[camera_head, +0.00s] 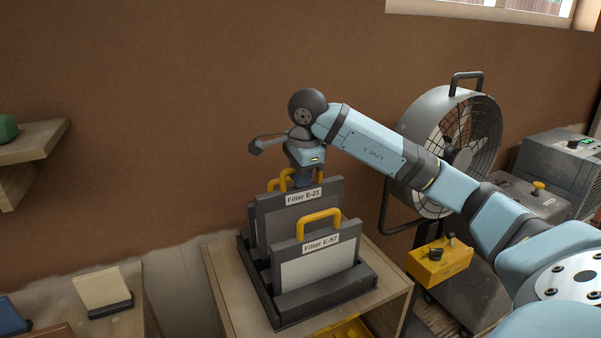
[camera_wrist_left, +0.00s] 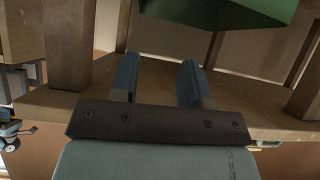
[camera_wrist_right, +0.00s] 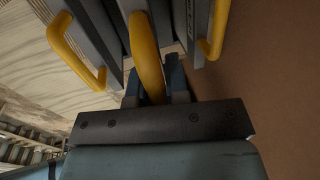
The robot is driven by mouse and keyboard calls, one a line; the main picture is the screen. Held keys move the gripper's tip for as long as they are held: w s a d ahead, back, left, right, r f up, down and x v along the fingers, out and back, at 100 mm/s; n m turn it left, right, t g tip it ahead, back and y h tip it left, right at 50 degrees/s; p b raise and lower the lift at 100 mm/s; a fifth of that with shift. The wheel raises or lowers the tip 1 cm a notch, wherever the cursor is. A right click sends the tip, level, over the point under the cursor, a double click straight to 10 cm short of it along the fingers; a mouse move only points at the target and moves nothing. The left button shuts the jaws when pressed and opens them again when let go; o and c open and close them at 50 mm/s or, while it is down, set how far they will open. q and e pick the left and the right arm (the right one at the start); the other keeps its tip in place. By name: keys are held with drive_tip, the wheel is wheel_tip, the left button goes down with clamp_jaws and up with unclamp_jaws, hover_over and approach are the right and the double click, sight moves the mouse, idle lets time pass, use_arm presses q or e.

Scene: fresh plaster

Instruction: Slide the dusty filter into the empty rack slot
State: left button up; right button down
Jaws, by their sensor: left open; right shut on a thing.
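A dark rack (camera_head: 330,292) stands on a wooden stand. Filter E-57 (camera_head: 320,267), with a pale panel and a yellow handle, sits upright in its front. In the right wrist view my right gripper (camera_wrist_right: 157,85) is shut on the middle yellow handle (camera_wrist_right: 147,55), with another yellow handle on each side. I cannot tell which filter is dusty or see the empty slot. My left gripper (camera_wrist_left: 158,78) is open and empty.
A large fan (camera_head: 455,140) and grey machines stand right of the rack, with a yellow control box (camera_head: 440,262) nearby. A wooden shelf (camera_head: 35,143) with a green object (camera_head: 7,128) is at the left. The brown wall (camera_head: 180,110) is close behind the rack.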

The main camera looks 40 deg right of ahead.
sight(300, 201)
drive_tip(key=shift+f+b, duration=0.5)
drive_tip(key=shift+f, duration=0.4)
wheel_tip(300, 201, down, 3)
drive_tip(key=shift+f+b, duration=0.15)
drive_tip(key=shift+b, duration=0.9)
use_arm(q)
drive_tip(key=shift+w+d+f+t, duration=0.15)
drive_tip(key=shift+d+f+t, duration=0.15)
drive_tip(key=shift+f, duration=0.1)
use_arm(e)
drive_tip(key=shift+f, duration=0.25)
use_arm(q)
drive_tip(key=shift+r, duration=0.1)
use_arm(e)
drive_tip(key=shift+f, duration=0.2)
drive_tip(key=shift+f+b, duration=0.5)
drive_tip(key=shift+b, duration=0.1)
use_arm(q)
drive_tip(key=shift+f, duration=0.45)
use_arm(e)
drive_tip(key=c, duration=1)
unclamp_jaws()
drive_tip(key=shift+c, duration=0.2)
